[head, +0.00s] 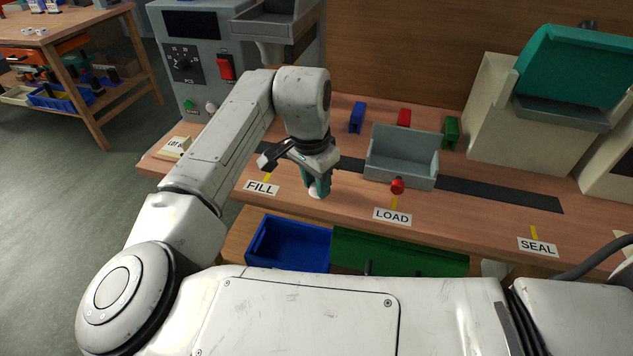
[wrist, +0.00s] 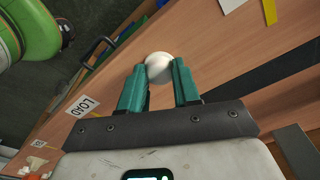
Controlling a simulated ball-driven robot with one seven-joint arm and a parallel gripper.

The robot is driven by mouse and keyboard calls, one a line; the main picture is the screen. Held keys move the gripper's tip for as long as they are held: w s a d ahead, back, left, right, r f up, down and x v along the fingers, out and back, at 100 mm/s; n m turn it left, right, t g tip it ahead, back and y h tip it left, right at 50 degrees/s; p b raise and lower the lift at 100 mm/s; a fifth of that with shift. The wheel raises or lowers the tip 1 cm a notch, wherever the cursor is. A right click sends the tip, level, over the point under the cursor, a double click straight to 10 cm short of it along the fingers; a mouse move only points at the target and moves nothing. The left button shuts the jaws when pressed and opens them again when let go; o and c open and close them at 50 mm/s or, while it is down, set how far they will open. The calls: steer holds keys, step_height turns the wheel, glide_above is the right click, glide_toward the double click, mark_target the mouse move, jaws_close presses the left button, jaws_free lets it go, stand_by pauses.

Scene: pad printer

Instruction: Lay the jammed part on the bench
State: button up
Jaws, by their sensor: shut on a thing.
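My gripper (head: 318,187) is over the bench (head: 350,206), between the FILL label (head: 262,188) and the LOAD label (head: 392,216). In the wrist view my gripper's teal fingers (wrist: 158,86) are shut on a small white rounded part (wrist: 158,66), which shows between the tips. In the head view only a little of the white part (head: 315,193) shows below the fingers. I cannot tell whether it touches the bench top or hangs just above it. Its underside is hidden.
A grey tray (head: 402,176) with a red knob (head: 397,186) stands to the right. Blue (head: 357,117), red (head: 404,117) and green (head: 451,132) blocks stand behind. A grey machine (head: 190,55) is at the back left. Bare bench lies around the gripper.

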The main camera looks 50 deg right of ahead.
mark_target(312, 195)
steer(key=o, duration=1)
steer(key=shift+f, duration=0.1)
step_height(312, 195, up, 12)
steer(key=a+p, duration=0.1)
steer(key=p, duration=0.2)
steer(key=shift+a, duration=0.2)
steer(key=shift+w, duration=0.1)
